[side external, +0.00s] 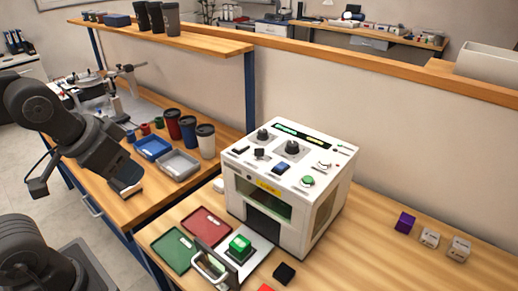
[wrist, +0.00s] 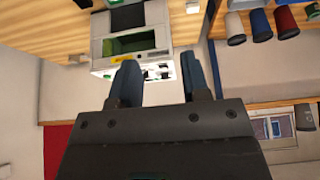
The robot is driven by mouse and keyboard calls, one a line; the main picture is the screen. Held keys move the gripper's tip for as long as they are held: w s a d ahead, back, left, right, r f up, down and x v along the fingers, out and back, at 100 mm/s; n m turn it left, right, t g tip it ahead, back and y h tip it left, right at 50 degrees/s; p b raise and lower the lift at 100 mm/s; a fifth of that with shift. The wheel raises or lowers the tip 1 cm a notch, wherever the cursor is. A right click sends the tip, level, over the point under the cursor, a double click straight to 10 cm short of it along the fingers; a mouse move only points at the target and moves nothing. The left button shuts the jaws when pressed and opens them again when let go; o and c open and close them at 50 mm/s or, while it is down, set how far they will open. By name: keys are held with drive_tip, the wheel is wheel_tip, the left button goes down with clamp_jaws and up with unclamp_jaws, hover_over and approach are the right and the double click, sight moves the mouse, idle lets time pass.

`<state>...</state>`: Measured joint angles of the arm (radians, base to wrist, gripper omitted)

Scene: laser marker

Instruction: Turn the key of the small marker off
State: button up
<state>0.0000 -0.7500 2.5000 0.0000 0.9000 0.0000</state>
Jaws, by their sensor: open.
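The small marker is a white box (side external: 322,211) on the wooden bench, with a window and a yellow label on its front. Its top panel carries two black knobs, lit green displays, a blue switch (side external: 282,168), a green button (side external: 308,181) and small dark switches. One small black upright piece (side external: 259,153) may be the key; its angle is too small to tell. The marker's front (wrist: 130,42) shows upside down in the wrist view. My gripper (wrist: 160,82) is open and empty, its fingers apart. In the side view my gripper (side external: 130,190) is left of the marker, well away from it.
A green block (side external: 240,244) sits on the front slide with a metal handle. Red (side external: 208,226) and green (side external: 170,250) trays lie left of it. Cups (side external: 206,141) and blue and grey trays stand behind left. Small cubes (side external: 430,238) lie right. A raised shelf (side external: 170,38) spans the back left.

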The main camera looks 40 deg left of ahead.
drive_tip(key=shift+c, duration=0.7)
drive_tip(key=w+r+m, duration=0.1)
drive_tip(key=w+r, duration=0.1)
drive_tip(key=w, duration=0.2)
drive_tip(key=w+d+r+m+h, duration=0.1)
drive_tip(key=w+m, duration=0.1)
drive_tip(key=w, duration=0.1)
drive_tip(key=w+d+r+m+g, duration=0.1)
drive_tip(key=w+r, duration=0.1)
drive_tip(key=w, duration=0.2)
drive_tip(key=shift+w+r+m+h, duration=0.3)
drive_tip(key=shift+r, duration=0.05)
drive_tip(key=shift+c, duration=0.2)
drive_tip(key=m+g+h, duration=0.1)
drive_tip(key=m+h, duration=0.1)
drive_tip(key=m, duration=0.2)
hover_over(259, 149)
drive_tip(key=s+a, duration=0.4)
drive_tip(key=x, duration=1.3)
drive_tip(key=shift+a+f, duration=0.15)
drive_tip(key=shift+f, duration=0.1)
drive_tip(key=shift+c, duration=0.3)
clamp_jaws()
